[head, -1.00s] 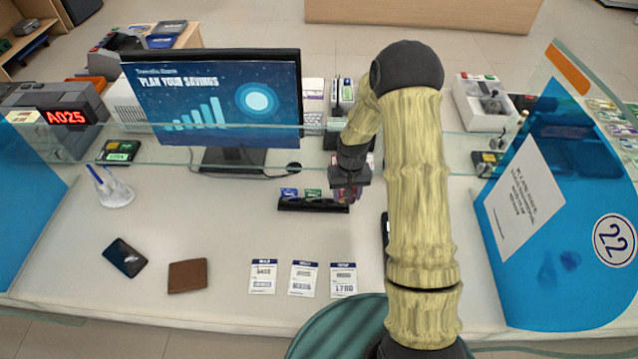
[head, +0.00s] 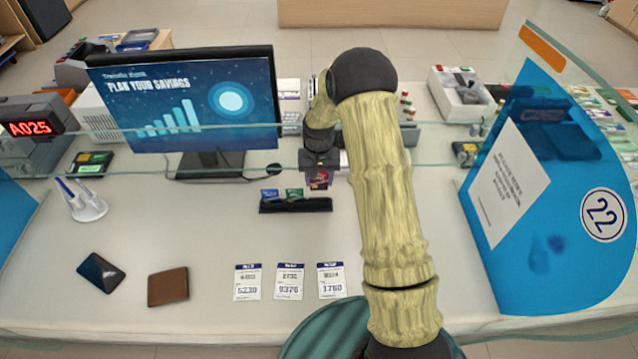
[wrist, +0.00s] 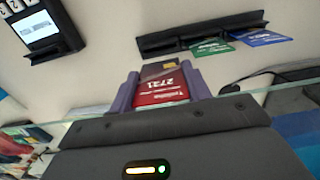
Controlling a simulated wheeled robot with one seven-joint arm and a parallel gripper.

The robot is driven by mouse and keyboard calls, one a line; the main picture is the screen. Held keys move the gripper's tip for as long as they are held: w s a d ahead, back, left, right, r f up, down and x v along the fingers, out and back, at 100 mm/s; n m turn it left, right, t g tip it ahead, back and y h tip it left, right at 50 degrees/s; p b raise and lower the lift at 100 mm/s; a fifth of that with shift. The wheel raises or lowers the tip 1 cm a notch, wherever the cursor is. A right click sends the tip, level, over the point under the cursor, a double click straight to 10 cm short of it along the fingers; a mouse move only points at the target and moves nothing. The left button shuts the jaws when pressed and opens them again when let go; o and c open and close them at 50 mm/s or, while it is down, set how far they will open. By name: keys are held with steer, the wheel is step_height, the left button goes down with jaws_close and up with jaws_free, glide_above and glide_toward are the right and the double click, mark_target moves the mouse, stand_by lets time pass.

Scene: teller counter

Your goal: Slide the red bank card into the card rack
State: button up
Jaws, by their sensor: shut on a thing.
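The red bank card (wrist: 160,92) is held between the two purple fingers of my gripper (wrist: 160,88), its printed face visible in the wrist view. In the head view, my gripper (head: 319,175) is above and beyond the right end of the card rack, with a small part of the red card (head: 319,182) showing below it. The black card rack (head: 296,206) lies on the counter and also shows in the wrist view (wrist: 165,43). A blue card (head: 270,194) and a green card (head: 294,193) stand in it. The held card appears apart from the rack.
A glass pane crosses above the counter. The monitor (head: 190,105) stands to the left of my gripper. Three printed slips (head: 290,281), a brown wallet (head: 168,286) and a dark phone (head: 100,272) lie nearer the front. The counter just in front of the rack is clear.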

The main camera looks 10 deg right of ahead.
steer(key=shift+r, duration=0.1)
steer(key=shift+f, duration=0.25)
steer(key=shift+f+b, duration=2.2)
steer(key=shift+f, duration=1.15)
steer(key=o, duration=1)
steer(key=shift+r+p, duration=2.4)
steer(key=shift+r, duration=1.15)
